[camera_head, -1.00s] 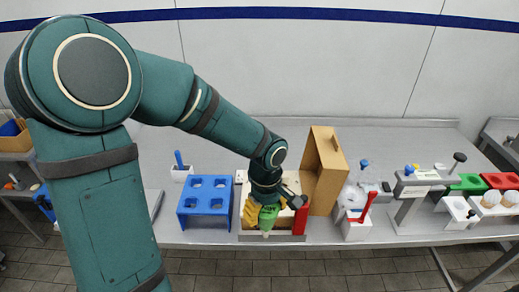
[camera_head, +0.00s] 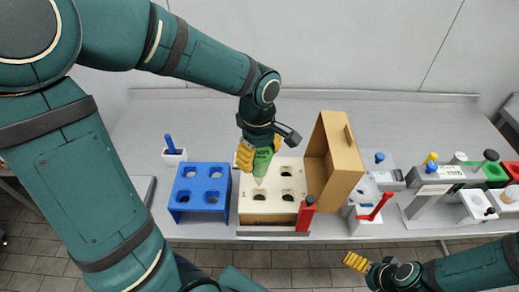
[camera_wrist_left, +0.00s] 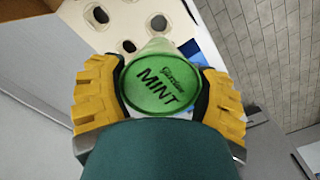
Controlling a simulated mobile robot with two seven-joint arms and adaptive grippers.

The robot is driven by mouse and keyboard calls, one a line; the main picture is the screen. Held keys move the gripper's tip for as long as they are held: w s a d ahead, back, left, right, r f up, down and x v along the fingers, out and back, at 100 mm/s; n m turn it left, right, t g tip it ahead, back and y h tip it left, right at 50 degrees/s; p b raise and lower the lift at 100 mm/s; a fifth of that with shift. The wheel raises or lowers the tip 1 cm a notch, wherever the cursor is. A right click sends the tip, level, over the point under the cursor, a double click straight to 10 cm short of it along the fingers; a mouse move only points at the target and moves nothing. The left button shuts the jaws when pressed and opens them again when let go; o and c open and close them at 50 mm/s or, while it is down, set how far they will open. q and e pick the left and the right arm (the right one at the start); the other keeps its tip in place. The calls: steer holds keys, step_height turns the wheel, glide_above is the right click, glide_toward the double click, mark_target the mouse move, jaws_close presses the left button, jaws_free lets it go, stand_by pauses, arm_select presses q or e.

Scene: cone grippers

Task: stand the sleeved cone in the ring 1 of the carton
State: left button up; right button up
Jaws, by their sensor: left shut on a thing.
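The sleeved cone (camera_head: 262,163) is green with a pale tip and hangs point down from my left gripper (camera_head: 258,156). In the left wrist view, its green end marked MINT (camera_wrist_left: 162,84) sits between the yellow fingers, which are shut on it. The tip is over the left side of the carton (camera_head: 266,218), near the front left ring; I cannot tell its height above the top. The carton's pale top has several round holes; the cone and gripper hide the back left one. My right gripper (camera_head: 356,262) is at lower right, in front of the bench; its opening is unclear.
A blue holed rack (camera_head: 200,189) stands left of the carton. The open brown flap (camera_head: 344,160) rises on the carton's right, with a red object (camera_head: 306,213) at the front right corner. White holders and a dispenser crowd the right. The bench behind is clear.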

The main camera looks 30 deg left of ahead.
mark_target(260, 185)
arm_select(q)
steer(key=shift+f+b, duration=1.2)
steer(key=shift+f, duration=0.65)
step_height(260, 185, down, 3)
steer(key=b, duration=0.2)
steer(key=shift+w+b, duration=0.1)
steer(key=shift+b, duration=0.3)
steer(key=shift+f+b, duration=0.8)
steer(key=shift+f, duration=0.2)
steer(key=shift+f+b, duration=1.85)
steer(key=shift+f, duration=0.25)
steer(key=o, duration=1.2)
steer(key=r, duration=1.2)
steer(key=shift+a, duration=0.2)
